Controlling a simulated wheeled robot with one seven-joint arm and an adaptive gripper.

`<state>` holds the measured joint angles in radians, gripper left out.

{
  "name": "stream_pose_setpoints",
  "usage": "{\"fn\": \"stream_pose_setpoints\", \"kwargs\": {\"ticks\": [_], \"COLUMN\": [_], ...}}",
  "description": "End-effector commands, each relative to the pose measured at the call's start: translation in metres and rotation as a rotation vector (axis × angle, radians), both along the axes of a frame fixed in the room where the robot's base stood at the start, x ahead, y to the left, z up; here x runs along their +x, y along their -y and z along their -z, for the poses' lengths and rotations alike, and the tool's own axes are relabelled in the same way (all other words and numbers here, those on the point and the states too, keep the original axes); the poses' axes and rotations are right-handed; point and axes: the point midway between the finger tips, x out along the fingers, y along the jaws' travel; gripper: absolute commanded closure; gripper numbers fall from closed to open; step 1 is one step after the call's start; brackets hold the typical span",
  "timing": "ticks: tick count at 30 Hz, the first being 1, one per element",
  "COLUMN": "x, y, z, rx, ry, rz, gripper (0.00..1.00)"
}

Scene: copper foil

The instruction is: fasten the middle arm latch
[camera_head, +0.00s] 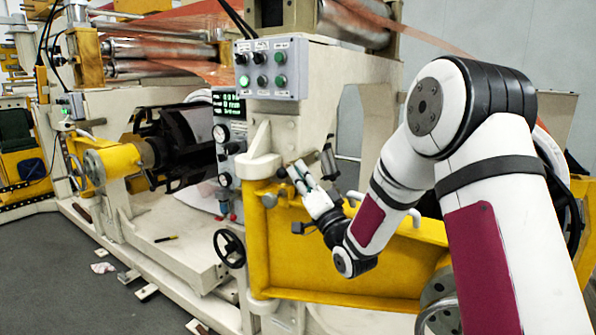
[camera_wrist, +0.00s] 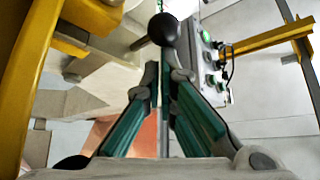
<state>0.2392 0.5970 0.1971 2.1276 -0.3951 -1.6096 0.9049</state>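A latch lever with a black ball knob (camera_wrist: 163,29) shows in the wrist view, just beyond my fingertips.
A grey button box (camera_head: 271,68) hangs above my gripper and also shows in the wrist view (camera_wrist: 212,65). A black handwheel (camera_head: 230,248) is lower left. A dark roller (camera_head: 185,145) stands farther left. Grey floor (camera_head: 50,265) is open at the left.

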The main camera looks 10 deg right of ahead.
Motion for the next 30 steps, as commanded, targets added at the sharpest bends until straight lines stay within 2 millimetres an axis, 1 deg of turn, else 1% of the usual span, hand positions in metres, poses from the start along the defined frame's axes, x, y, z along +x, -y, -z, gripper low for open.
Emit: {"fn": "stream_pose_setpoints", "kwargs": {"ticks": [1, 9, 15, 21, 30], "x": [-0.007, -0.053, -0.08, -0.092, -0.093], "y": [-0.001, 0.017, 0.026, 0.03, 0.03], "z": [0.007, 0.03, 0.044, 0.049, 0.05], "rx": [-0.001, 0.002, 0.001, 0.001, 0.001], "ry": [-0.011, -0.008, -0.004, 0.0, 0.0], "rz": [-0.006, -0.001, 0.0, 0.0, 0.0], "gripper": [1.0, 1.0, 1.0, 1.0, 1.0]}}
